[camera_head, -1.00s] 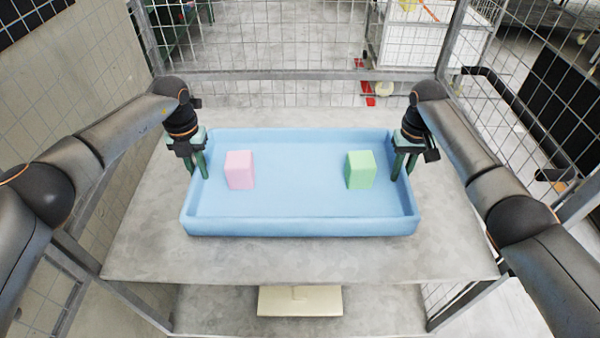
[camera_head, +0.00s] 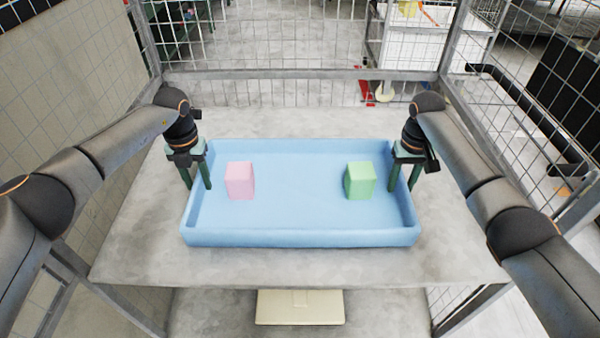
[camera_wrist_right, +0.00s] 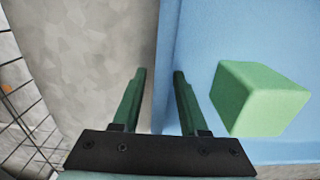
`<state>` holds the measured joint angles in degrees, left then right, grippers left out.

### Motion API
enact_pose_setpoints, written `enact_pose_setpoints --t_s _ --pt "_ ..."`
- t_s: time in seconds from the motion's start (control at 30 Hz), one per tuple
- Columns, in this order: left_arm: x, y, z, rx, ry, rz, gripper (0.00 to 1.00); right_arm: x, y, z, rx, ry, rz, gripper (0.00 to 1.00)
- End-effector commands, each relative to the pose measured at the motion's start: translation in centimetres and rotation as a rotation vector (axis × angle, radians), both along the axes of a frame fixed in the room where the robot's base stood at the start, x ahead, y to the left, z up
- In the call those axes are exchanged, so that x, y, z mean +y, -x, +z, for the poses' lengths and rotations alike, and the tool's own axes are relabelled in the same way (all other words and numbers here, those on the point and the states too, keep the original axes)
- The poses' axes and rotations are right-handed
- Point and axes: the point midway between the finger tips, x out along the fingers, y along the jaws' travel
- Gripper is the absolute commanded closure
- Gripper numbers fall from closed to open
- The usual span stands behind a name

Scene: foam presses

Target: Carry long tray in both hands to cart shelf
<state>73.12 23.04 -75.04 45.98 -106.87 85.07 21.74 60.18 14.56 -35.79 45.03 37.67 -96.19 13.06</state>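The long blue tray (camera_head: 300,238) lies level on a grey surface, with a pink block (camera_head: 240,180) at its left and a green block (camera_head: 360,180) at its right. My left gripper (camera_head: 198,186) is open, its fingers on either side of the tray's left wall. My right gripper (camera_head: 403,186) is open in the same way at the right wall. In the right wrist view, the right gripper's fingers (camera_wrist_right: 159,85) stand apart, one over the grey surface and one over the blue tray (camera_wrist_right: 210,40), near the green block (camera_wrist_right: 258,98).
The grey top (camera_head: 140,240) has bare room around the tray. Wire mesh panels (camera_head: 300,50) enclose the back and sides. A cream plate (camera_head: 300,307) shows below the front edge. A white cart-like unit (camera_head: 415,40) stands beyond the back mesh.

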Motion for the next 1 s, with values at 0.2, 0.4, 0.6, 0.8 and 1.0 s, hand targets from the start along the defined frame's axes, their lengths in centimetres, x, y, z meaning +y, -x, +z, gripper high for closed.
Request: enact_pose_setpoints --t_s 0.2,0.4,0.6,0.8,1.0 --pt "-0.1 0.0 0.0 0.000 0.001 -0.002 0.51 0.1 0.0 0.0 0.000 -0.001 0.001 0.51" --pt "-0.1 -0.1 1.0 -0.003 0.002 -0.001 0.51 0.1 0.0 0.0 0.000 -0.002 0.001 0.51" --pt "-0.1 -0.1 4.8 -0.006 0.002 -0.002 0.51 0.1 0.0 0.0 0.000 -0.002 0.002 0.51" --pt "-0.1 -0.1 9.0 -0.004 0.002 -0.001 0.51 0.1 0.0 0.0 0.000 -0.002 0.002 0.51" --pt "-0.1 -0.1 11.5 -0.002 0.002 -0.001 0.51 0.1 0.0 0.0 0.000 -0.002 0.002 0.51"
